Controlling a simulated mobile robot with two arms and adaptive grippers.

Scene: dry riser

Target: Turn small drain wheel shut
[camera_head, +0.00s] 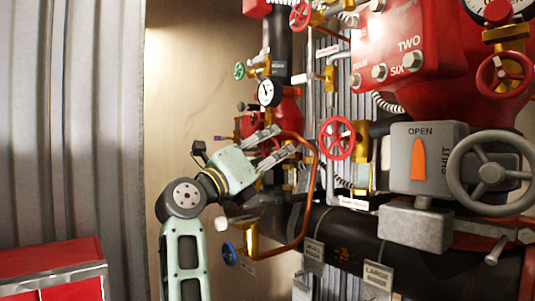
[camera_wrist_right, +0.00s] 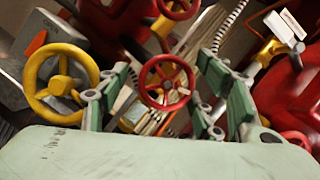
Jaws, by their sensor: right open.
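Two small plates hang on the dark pipe in the head view. The left one (camera_head: 313,252) seems to read small drain, and the right one (camera_head: 378,276) seems to read large drain. A blue wheel (camera_head: 229,253) on a brass valve is left of these plates. I cannot tell which wheel is the small drain's. My right gripper (camera_head: 281,142) is open, its fingers pointing right toward a red wheel (camera_head: 337,138). In the right wrist view, a spoked red wheel (camera_wrist_right: 166,83) shows between the open fingers (camera_wrist_right: 166,104), apparently beyond them. My left gripper is not in view.
A curved orange-brown bar (camera_head: 311,190) rises close to the fingers. A yellow wheel (camera_wrist_right: 60,83) is left of the fingers. A red chest (camera_head: 50,270) stands lower left.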

